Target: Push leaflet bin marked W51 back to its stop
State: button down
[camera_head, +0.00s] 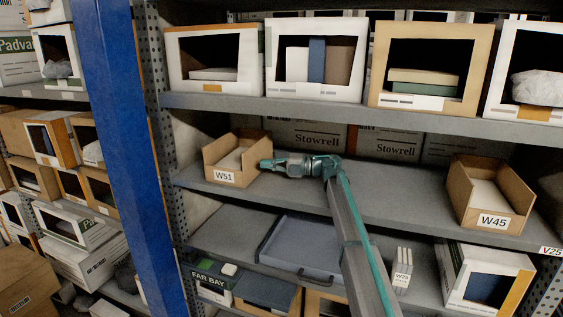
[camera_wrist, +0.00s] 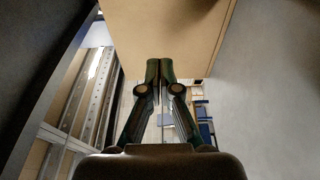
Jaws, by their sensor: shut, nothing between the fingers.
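The leaflet bin W51 (camera_head: 246,177) is an open cardboard tray with a white label on its front. It stands at the left end of the middle shelf, with pale leaflets inside. My gripper (camera_head: 266,164) reaches in from the right, level with the bin's right side near its front. The closed fingers (camera_wrist: 160,82) point at a tan cardboard panel (camera_wrist: 165,30) in the wrist view, apparently the bin's side. They hold nothing. I cannot tell whether the tips touch the panel. The back of the bin and any stop are hidden.
Bin W45 (camera_head: 510,219) stands at the right end of the same middle shelf (camera_head: 400,198). Stowrell boxes (camera_head: 388,145) line its back. The shelf above (camera_head: 345,112) holds several open-front boxes. A blue upright (camera_head: 127,140) stands at the left.

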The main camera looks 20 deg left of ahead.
aim_at(256, 159)
jog(key=shift+w+a+p, duration=0.45)
jog(key=shift+w+a, duration=0.6)
jog(key=shift+a, duration=0.2)
jog(key=shift+w+a+b, duration=0.55)
jog(key=shift+w+a, duration=0.1)
jog(key=shift+a, duration=0.15)
jog(key=shift+s, duration=0.1)
